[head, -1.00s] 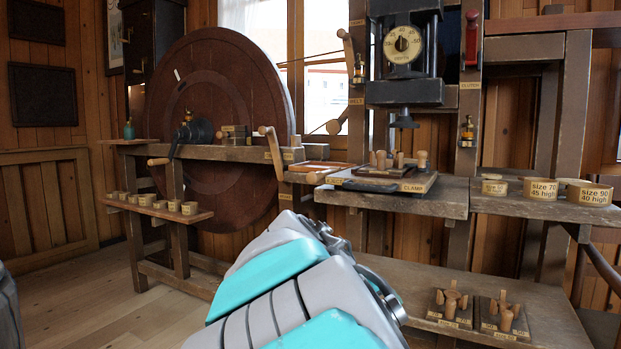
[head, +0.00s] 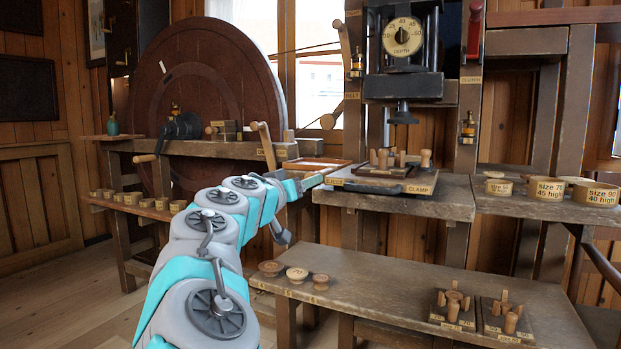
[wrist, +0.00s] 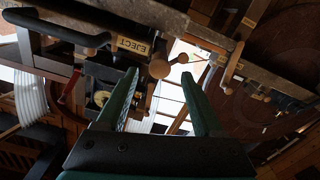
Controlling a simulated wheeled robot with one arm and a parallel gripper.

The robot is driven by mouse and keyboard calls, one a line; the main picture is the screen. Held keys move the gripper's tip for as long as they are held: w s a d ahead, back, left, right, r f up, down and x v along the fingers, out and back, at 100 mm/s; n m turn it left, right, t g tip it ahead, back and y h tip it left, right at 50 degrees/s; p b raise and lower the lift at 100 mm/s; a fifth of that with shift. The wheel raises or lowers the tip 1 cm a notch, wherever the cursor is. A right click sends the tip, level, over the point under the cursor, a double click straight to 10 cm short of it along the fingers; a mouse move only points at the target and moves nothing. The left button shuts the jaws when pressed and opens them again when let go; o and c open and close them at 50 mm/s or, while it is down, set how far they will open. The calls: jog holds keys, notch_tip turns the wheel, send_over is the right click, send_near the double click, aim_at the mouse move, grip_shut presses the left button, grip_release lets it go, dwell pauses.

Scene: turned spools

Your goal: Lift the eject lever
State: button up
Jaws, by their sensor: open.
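The EJECT label (head: 334,181) is on the left front edge of the clamp board (head: 390,187). The eject lever's round wooden knob is hidden behind my fingers in the head view. In the wrist view, a round wooden knob (wrist: 158,68) beside the EJECT label (wrist: 133,45) appears to be that lever's end. My gripper (wrist: 158,78) is open, with one finger on each side of the knob in the picture. Contact cannot be told. In the head view, my gripper (head: 312,182) reaches the board's left end.
A wooden crank handle (head: 264,146) stands left of my gripper. A reddish tray (head: 318,164) lies behind it. The press (head: 403,88) rises behind the clamp board. The lower bench (head: 400,300) holds three round pieces and two peg blocks.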

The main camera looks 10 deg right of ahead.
jog(key=shift+x, duration=2.3)
grip_shut()
